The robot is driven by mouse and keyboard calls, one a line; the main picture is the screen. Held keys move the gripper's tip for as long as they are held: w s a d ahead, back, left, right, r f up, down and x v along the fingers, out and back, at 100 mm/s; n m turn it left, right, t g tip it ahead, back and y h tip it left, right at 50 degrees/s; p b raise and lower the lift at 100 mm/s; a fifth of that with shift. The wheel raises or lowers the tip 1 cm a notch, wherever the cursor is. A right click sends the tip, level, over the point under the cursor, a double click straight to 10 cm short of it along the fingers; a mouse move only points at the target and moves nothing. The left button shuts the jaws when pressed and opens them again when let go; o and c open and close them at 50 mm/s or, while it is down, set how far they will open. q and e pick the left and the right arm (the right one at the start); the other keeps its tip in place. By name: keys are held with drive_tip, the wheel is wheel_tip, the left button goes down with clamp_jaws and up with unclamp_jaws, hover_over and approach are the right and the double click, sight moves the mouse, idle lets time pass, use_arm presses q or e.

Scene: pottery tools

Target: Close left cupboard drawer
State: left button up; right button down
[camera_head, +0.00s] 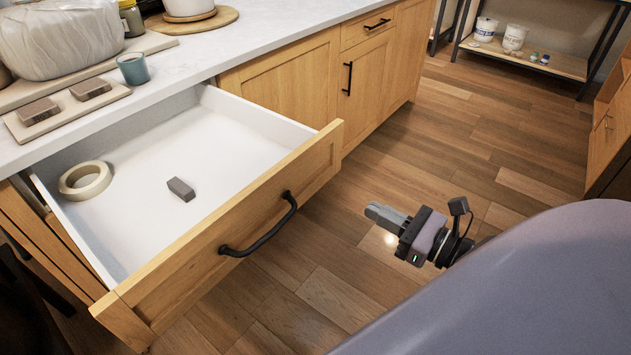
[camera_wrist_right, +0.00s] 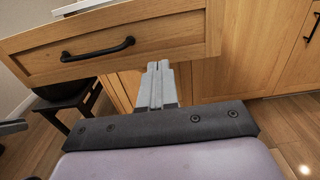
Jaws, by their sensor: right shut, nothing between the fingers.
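The left cupboard drawer (camera_head: 240,225) is pulled well out, with a wooden front and a white inside. Its black bar handle (camera_head: 262,232) faces the room. In the right wrist view the drawer front (camera_wrist_right: 165,40) and the handle (camera_wrist_right: 97,50) show beyond the fingers. A roll of tape (camera_head: 85,181) and a small grey block (camera_head: 181,189) lie in the drawer. My right gripper (camera_head: 374,211) is shut and empty, in front of the drawer and to its right, apart from it. It also shows in the right wrist view (camera_wrist_right: 158,72).
The white countertop (camera_head: 215,50) above holds a wrapped grey block (camera_head: 62,38), a teal cup (camera_head: 133,68) and a board with two grey blocks. Closed cupboard doors (camera_head: 377,72) stand right of the drawer. The wooden floor is clear around my right gripper.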

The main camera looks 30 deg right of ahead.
drive_tip(key=w, duration=0.1)
drive_tip(key=p, duration=0.1)
approach(308, 175)
drive_tip(key=x, duration=0.5)
drive_tip(key=shift+a+r, duration=0.1)
drive_tip(key=shift+x, duration=0.9)
drive_tip(key=shift+w, duration=0.1)
